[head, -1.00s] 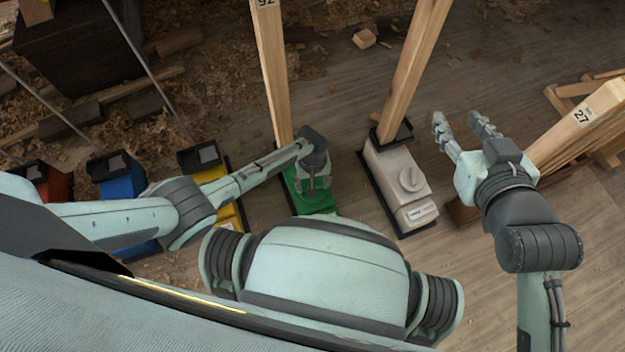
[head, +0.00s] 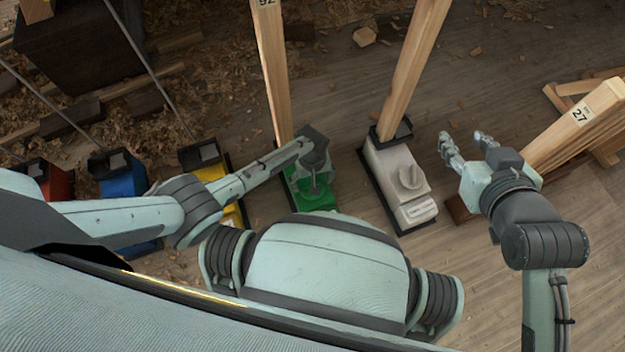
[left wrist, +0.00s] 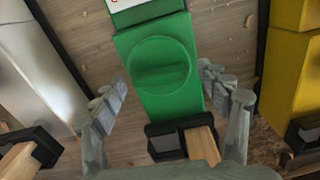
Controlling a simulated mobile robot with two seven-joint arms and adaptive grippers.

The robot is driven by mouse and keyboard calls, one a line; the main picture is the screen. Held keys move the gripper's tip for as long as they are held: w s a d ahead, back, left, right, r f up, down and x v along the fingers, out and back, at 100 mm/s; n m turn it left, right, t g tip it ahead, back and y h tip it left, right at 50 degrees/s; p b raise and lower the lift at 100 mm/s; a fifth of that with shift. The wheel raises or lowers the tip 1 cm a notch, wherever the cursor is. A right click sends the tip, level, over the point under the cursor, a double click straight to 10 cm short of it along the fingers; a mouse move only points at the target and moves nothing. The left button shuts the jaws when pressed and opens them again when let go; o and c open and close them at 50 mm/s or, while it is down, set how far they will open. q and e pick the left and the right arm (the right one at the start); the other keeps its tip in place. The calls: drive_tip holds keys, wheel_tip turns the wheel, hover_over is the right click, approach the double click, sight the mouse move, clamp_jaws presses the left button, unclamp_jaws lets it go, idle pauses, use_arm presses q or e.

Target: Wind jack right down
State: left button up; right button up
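A green jack (head: 316,201) stands on the floor under a wooden post. In the left wrist view it shows a round green knob (left wrist: 163,66) with a raised bar across it. My left gripper (left wrist: 165,90) is over this jack with its fingers apart, one on each side of the knob. I see no clear contact. In the head view the left gripper (head: 315,172) hides part of the jack. My right gripper (head: 466,142) is open and empty, to the right of a white jack (head: 400,182) that has a similar knob.
Yellow (head: 215,172), blue (head: 122,185) and red (head: 53,180) jacks stand to the left, partly behind my left arm. Wooden posts rise from the green and white jacks. A timber marked 27 (head: 580,115) lies right of my right gripper. Wood shavings litter the floor.

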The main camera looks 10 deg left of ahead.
use_arm(q)
wheel_tip(320, 180, up, 12)
idle(0.8)
idle(0.4)
